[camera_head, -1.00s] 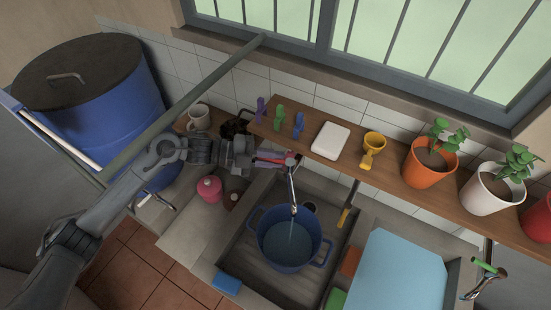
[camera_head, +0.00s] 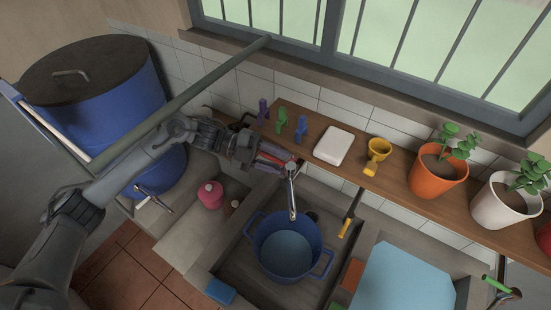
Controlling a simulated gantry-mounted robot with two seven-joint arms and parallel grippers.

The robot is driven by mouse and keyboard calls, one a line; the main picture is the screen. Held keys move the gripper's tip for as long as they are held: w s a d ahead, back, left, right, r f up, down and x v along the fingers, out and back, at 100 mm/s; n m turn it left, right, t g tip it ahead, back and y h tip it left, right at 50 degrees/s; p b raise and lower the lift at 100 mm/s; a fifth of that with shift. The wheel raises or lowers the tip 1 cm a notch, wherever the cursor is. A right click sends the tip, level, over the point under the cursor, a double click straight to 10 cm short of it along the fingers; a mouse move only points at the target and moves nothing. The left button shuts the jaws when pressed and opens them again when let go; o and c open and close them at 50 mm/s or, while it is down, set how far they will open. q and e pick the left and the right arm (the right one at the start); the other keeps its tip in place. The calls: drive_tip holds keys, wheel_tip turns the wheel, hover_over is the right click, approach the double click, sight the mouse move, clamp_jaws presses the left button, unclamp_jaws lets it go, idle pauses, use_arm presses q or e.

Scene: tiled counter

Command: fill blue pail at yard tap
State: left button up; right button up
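The blue pail (camera_head: 262,246) stands upright in the sink basin and holds water. The tap (camera_head: 292,190) has its spout over the pail's far rim; I see no stream falling from it. My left gripper (camera_head: 277,160) is by the red parts at the tap's top. Its fingers are small and overlap the tap, so I cannot tell whether they touch it or how far apart they are. My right gripper is not in view.
A blue barrel (camera_head: 110,115) stands left. A blue sponge (camera_head: 220,291) lies on the sink's front edge. A second tap with a green handle (camera_head: 496,284) is at right.

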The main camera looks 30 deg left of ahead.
use_arm(q)
drive_tip(key=shift+a, duration=0.1)
drive_tip(key=b+v, duration=0.3)
drive_tip(key=v, duration=0.7)
drive_tip(key=shift+a+r, duration=0.15)
drive_tip(key=shift+a, duration=0.15)
drive_tip(key=shift+s, duration=0.15)
